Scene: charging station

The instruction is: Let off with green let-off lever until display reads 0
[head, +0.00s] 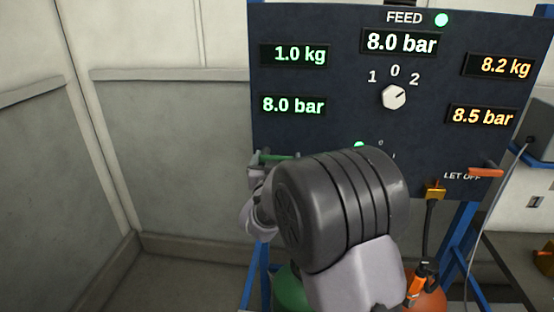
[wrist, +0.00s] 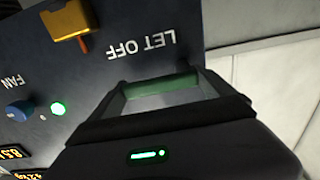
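The green let-off lever (head: 278,158) sticks out sideways at the lower left of the dark panel (head: 330,25). My gripper (head: 258,176) is at this lever, largely hidden behind my arm. In the wrist view the green lever (wrist: 165,85) lies across the far end of my gripper (wrist: 160,95); whether the fingers press on it cannot be told. The left green pressure display (head: 293,105) reads 8.0 bar, and the green weight display (head: 300,55) above it reads 1.0 kg. The upside-down LET OFF label (wrist: 140,45) is beside the lever.
An orange lever (head: 486,172) is at the lower right. Orange displays read 8.2 kg (head: 498,66) and 8.5 bar (head: 482,116). The feed display (head: 401,41) reads 8.0 bar. A white knob (head: 394,97) is mid-panel. A yellow fitting (wrist: 68,18) is near the green lever. Left floor is clear.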

